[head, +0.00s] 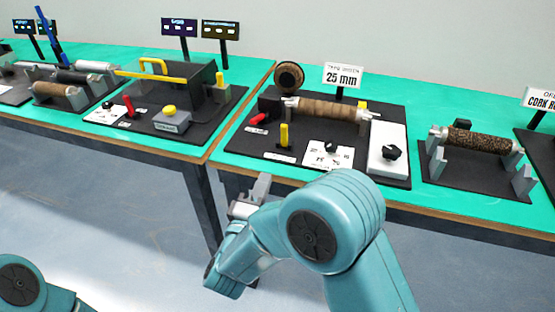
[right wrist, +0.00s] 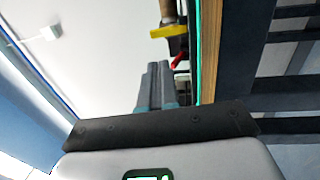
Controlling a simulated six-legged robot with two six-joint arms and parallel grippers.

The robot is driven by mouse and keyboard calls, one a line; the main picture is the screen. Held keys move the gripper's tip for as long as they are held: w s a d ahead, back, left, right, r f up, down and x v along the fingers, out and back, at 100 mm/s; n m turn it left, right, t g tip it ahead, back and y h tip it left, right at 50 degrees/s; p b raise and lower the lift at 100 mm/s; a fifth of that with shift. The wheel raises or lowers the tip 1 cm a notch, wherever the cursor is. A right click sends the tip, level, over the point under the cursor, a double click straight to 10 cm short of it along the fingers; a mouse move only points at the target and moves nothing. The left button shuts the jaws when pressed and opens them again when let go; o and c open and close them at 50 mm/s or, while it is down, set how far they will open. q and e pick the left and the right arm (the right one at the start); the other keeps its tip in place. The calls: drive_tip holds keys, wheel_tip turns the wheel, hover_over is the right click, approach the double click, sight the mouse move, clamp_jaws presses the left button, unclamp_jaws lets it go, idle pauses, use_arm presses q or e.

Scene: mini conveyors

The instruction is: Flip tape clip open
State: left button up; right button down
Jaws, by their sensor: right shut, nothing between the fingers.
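The tape station (head: 225,151) is a black board on the table under a "25 mm" sign (head: 343,75). It carries a brown roll (head: 325,109), a red lever (head: 258,119), an upright yellow lever (head: 284,135) and a small yellow piece (head: 362,104). I cannot tell which part is the tape clip. My right gripper (head: 263,183) is shut and empty, in front of the table edge and apart from the station. In the right wrist view its fingers (right wrist: 157,78) are together, with a yellow part (right wrist: 168,31) and a red part (right wrist: 178,60) beyond. My left gripper is out of view.
A white box with a black knob (head: 391,152) is at the board's right end. A cork roll stand (head: 480,141) is to the right; a station with a yellow handle (head: 157,74) is to the left. The table edge (head: 215,155) is behind my gripper.

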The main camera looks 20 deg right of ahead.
sight(284, 133)
drive_tip(key=x, duration=1.3)
drive_tip(key=shift+w+d+r, duration=0.1)
drive_tip(key=shift+w+d, duration=0.1)
drive_tip(key=shift+w, duration=0.15)
